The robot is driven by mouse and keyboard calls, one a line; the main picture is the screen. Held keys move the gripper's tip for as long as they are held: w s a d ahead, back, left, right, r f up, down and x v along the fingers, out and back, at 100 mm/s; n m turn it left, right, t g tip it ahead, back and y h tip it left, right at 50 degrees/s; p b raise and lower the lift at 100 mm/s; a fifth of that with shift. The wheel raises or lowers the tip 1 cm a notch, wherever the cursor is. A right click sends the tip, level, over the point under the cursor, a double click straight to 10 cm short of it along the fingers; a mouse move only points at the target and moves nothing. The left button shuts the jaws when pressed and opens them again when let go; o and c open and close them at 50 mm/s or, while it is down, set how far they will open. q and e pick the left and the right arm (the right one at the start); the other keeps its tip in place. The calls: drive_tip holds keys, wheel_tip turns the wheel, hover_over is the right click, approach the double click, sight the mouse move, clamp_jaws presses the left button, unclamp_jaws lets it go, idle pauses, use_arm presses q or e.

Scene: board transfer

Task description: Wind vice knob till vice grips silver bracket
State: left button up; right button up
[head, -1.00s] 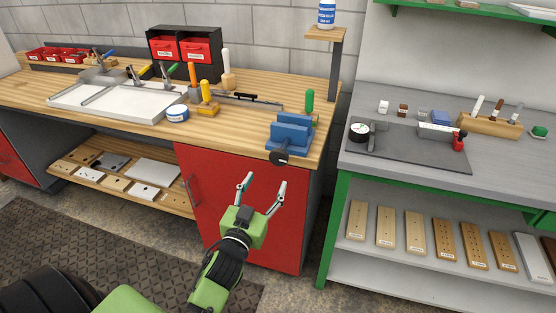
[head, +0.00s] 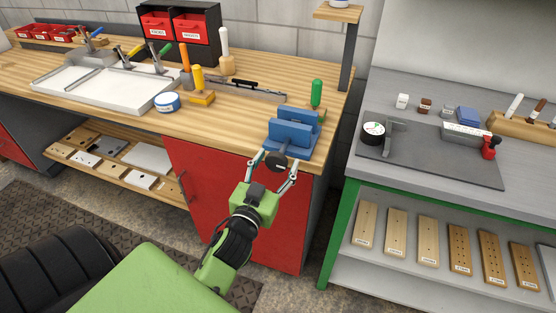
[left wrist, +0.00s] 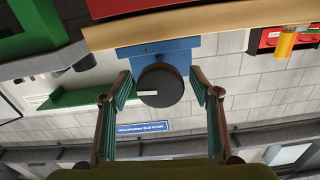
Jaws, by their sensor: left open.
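The blue vice (head: 290,135) stands at the front right corner of the wooden bench, its black round knob (head: 277,162) facing the front. My left gripper (head: 274,168) is open in front of the vice, with its fingers on either side of the knob. In the left wrist view the knob (left wrist: 160,86) sits between the two open fingertips (left wrist: 160,80), with a gap visible on each side. The blue vice body (left wrist: 180,50) shows behind it. I cannot make out a silver bracket between the jaws. My right gripper is not in view.
A green-handled tool (head: 317,93) stands right behind the vice. A white tray (head: 105,88), a blue-and-white tin (head: 167,102) and a yellow-handled tool (head: 198,80) are further left on the bench. A grey bench (head: 420,180) with a dark mat (head: 450,170) stands to the right.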

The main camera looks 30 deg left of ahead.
use_arm(q)
drive_tip(key=c, duration=1.1)
drive_tip(key=shift+m, duration=0.3)
drive_tip(key=shift+s+r+m+p, duration=0.1)
drive_tip(key=shift+m+p, duration=0.5)
drive_tip(key=shift+m, duration=0.3)
drive_tip(key=shift+m+p, duration=0.45)
drive_tip(key=shift+m, duration=1.15)
